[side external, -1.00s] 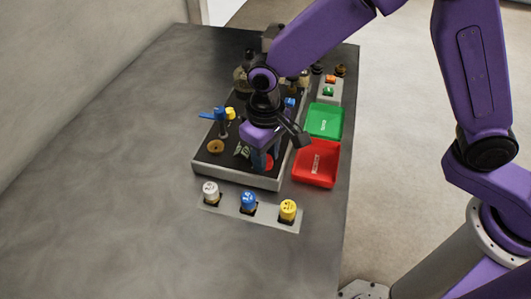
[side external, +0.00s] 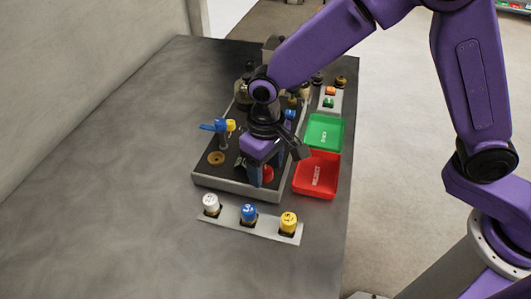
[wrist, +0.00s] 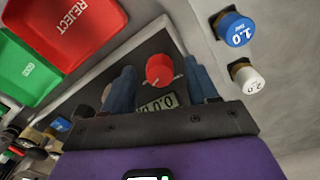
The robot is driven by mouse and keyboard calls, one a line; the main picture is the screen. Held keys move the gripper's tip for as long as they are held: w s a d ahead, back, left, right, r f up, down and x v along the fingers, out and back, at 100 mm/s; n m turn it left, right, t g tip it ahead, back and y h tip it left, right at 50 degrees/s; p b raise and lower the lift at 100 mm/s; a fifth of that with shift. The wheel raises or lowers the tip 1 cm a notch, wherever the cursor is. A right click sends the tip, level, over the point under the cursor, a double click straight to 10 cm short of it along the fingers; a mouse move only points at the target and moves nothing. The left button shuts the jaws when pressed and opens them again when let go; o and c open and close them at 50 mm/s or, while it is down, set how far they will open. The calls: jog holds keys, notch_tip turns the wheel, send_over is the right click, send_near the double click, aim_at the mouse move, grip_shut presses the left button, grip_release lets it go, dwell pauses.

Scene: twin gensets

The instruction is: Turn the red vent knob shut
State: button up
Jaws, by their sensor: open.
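The red vent knob (wrist: 159,69) is a round red cap on the dark panel, with a pale pointer mark at its edge. In the wrist view it lies between my gripper's two blue fingers (wrist: 160,88), with a gap on either side. In the side view my gripper (side external: 267,170) points down over the near part of the panel, and the red knob (side external: 268,174) shows partly behind a finger. The gripper is open and holds nothing. A digital display (wrist: 156,105) sits beside the knob, partly hidden by my gripper.
A red reject tray (side external: 317,175) and a green tray (side external: 324,132) lie right of the panel. A strip with white (side external: 211,204), blue (side external: 248,213) and yellow (side external: 288,222) knobs lies in front. A blue-handled valve (side external: 218,128) stands at the panel's left. The table's left is clear.

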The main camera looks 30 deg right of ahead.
aim_at(267, 170)
notch_tip(267, 170, up, 17)
jog(key=shift+r, duration=0.2)
dwell(0.3)
jog(key=shift+d, duration=0.1)
dwell(0.3)
jog(key=s+d+f+n, duration=0.4)
jog(key=s+d, duration=0.6)
jog(key=d, duration=0.3)
jog(key=s+d+f+n, duration=0.4)
jog(key=s+d, duration=0.7)
jog(key=d, duration=0.2)
jog(key=shift+s+f, duration=0.15)
jog(key=shift+s, duration=0.1)
